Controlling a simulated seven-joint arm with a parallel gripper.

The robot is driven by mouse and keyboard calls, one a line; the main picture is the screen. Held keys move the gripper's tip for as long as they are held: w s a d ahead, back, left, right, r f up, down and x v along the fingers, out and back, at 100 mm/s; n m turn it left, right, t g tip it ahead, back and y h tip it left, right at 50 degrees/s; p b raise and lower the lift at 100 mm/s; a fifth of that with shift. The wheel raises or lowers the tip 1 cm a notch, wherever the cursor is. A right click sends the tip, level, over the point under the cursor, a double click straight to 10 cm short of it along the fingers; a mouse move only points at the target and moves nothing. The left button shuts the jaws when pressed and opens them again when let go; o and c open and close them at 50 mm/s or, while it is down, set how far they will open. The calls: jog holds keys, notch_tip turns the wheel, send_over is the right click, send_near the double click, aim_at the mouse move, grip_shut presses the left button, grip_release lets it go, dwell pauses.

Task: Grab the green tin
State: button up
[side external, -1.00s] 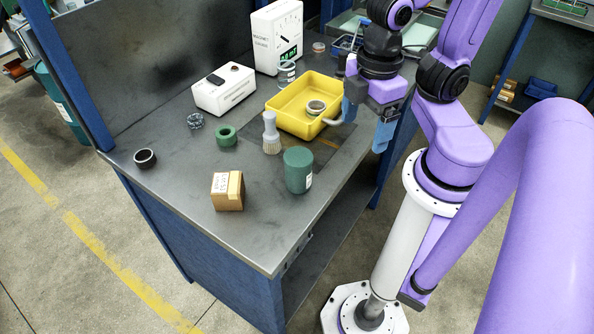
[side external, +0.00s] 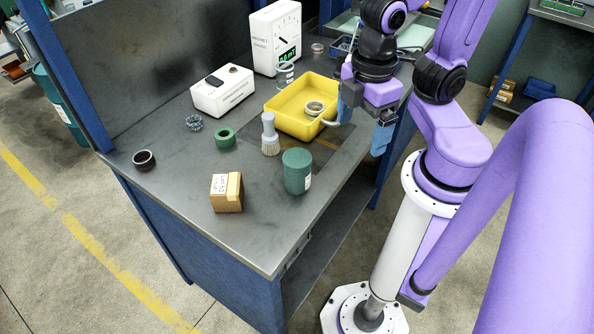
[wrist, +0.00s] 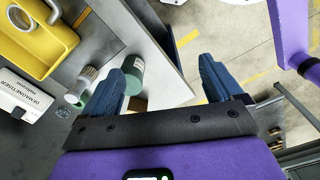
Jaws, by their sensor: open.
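The green tin (side external: 297,172) is a dark green cylinder with a white label. It stands upright on the workbench near its front edge, right of the cardboard box. In the wrist view the tin (wrist: 133,70) shows at the upper left, partly hidden behind the left finger. My gripper (side external: 363,128) is open and empty, with blue fingers. It hangs above and to the right of the tin in the side view, apart from it, by the bench's right edge. In the wrist view the space between the fingertips (wrist: 168,68) shows the bench edge and floor.
A yellow tray (side external: 276,117) holding a metal ring lies behind the tin. A brush (side external: 270,134) stands close to the tin's left. A small cardboard box (side external: 227,193), a green ring (side external: 225,138) and a dark ring (side external: 144,160) are further left.

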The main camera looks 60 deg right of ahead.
jog(key=w+a+f+n+t+h, duration=0.1)
jog(key=w+a+f+n+h, duration=0.3)
jog(key=a+f+n+h, duration=0.25)
jog(key=n+t+h, duration=0.5)
send_near(297, 175)
jog(key=shift+m, duration=0.25)
jog(key=x, duration=0.8)
jog(key=shift+f, duration=0.1)
jog(key=shift+x, duration=2.6)
jog(key=shift+w, duration=0.1)
jog(key=c, duration=1.2)
